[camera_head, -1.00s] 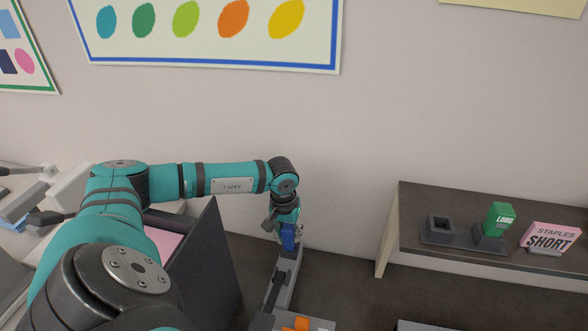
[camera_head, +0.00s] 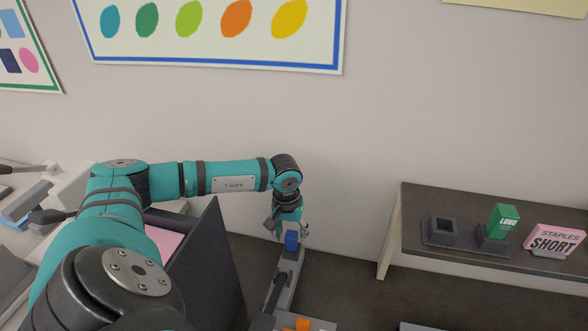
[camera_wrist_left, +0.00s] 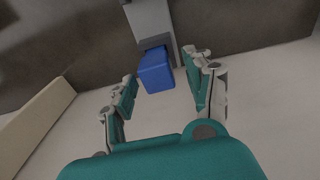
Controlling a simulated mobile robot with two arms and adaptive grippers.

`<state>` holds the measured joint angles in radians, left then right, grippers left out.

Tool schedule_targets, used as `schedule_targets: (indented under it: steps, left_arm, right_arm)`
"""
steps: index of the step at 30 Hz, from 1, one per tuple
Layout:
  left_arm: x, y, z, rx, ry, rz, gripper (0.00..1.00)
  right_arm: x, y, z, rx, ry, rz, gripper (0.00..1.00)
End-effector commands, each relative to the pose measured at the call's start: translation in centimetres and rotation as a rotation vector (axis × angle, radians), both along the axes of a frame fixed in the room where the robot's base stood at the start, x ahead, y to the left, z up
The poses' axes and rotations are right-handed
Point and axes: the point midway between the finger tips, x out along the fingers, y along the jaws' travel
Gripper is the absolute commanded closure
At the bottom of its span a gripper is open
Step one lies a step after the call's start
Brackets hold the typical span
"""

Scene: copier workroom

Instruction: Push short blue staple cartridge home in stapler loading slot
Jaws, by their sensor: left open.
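The short blue staple cartridge (camera_head: 291,240) stands at the far end of the long grey stapler (camera_head: 279,287). In the left wrist view the blue cartridge (camera_wrist_left: 156,71) sits at the stapler's end (camera_wrist_left: 153,22), its lower part hidden in or against a dark opening. I cannot tell how deep it sits. My left gripper (camera_head: 291,226) is just beyond and above the cartridge in the head view. In the left wrist view my left gripper (camera_wrist_left: 166,88) is open, its fingers spread on either side of the cartridge with gaps. My right gripper is not in view.
A shelf (camera_head: 408,215) on the right holds an empty dark holder (camera_head: 441,231), a green LONG cartridge (camera_head: 503,220) in a holder and a pink STAPLES SHORT sign (camera_head: 555,240). A dark-walled bin (camera_head: 215,265) stands left of the stapler. The wall is behind.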

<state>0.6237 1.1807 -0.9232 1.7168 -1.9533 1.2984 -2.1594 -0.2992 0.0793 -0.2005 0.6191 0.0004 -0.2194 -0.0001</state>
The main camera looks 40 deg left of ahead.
Motion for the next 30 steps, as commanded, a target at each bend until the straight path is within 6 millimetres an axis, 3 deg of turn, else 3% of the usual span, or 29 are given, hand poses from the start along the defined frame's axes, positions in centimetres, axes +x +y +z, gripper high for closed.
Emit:
schedule_targets:
  steps: [1, 9, 15, 30]
  left_arm:
    - [-0.4, -1.5, -1.0, -0.017, 0.014, -0.019, 0.47]
    - [-0.1, -1.1, 4.1, 0.008, 0.003, -0.008, 0.47]
    - [0.0, -0.9, 6.6, 0.02, -0.003, -0.002, 0.47]
    - [0.0, -0.8, 7.5, 0.024, -0.006, 0.001, 0.47]
  right_arm:
    - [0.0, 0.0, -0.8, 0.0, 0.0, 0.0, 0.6]
    - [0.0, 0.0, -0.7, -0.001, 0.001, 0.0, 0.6]
    - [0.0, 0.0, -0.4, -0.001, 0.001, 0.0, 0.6]
    - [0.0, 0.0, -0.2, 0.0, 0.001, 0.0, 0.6]
